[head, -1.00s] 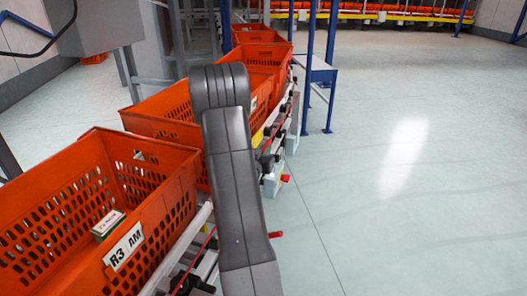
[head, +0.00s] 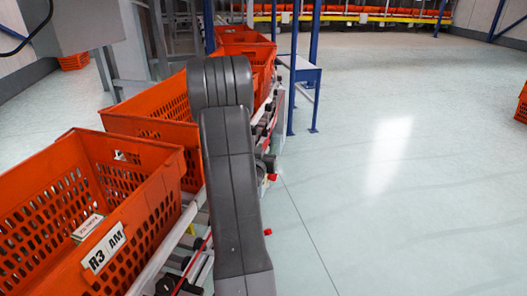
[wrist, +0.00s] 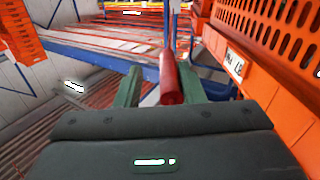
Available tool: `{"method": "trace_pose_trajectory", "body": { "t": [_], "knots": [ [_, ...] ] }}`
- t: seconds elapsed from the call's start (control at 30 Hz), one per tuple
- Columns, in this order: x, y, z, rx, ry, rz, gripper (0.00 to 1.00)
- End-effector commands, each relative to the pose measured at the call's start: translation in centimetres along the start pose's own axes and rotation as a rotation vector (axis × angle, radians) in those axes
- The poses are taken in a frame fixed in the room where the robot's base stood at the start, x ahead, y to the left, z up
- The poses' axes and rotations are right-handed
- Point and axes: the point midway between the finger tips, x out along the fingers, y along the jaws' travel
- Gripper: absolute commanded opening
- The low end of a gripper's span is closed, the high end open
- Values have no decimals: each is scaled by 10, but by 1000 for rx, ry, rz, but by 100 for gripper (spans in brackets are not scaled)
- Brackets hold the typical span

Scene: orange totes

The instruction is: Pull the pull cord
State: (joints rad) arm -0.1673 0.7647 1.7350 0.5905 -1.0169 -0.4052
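In the head view a thin red cord (head: 197,262) runs along the side of the conveyor. Small red pieces (head: 268,232) stick out from the conveyor's side farther along. In the wrist view my gripper (wrist: 160,84) has two green fingers standing apart. A red cylinder (wrist: 171,80) shows between them, closer to the right finger. I cannot tell whether it touches that finger or whether it is part of the cord. My gripper is hidden behind my grey arm in the head view.
Orange totes (head: 145,195) stand in a row on the conveyor at the left, one labelled R3 AM. A blue-legged frame (head: 303,75) stands beyond. An orange tote (wrist: 275,60) is close at the right in the wrist view.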

Motion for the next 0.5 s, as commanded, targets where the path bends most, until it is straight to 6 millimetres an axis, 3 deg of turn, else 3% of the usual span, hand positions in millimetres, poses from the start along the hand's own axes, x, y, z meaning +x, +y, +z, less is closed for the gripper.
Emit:
{"method": "trace_pose_trajectory", "body": {
  "t": [0.33,0.5],
  "knots": [
    [-3,2,2,0,-5,5,40],
    [-25,2,1,-2,-7,3,40]
  ]
}}
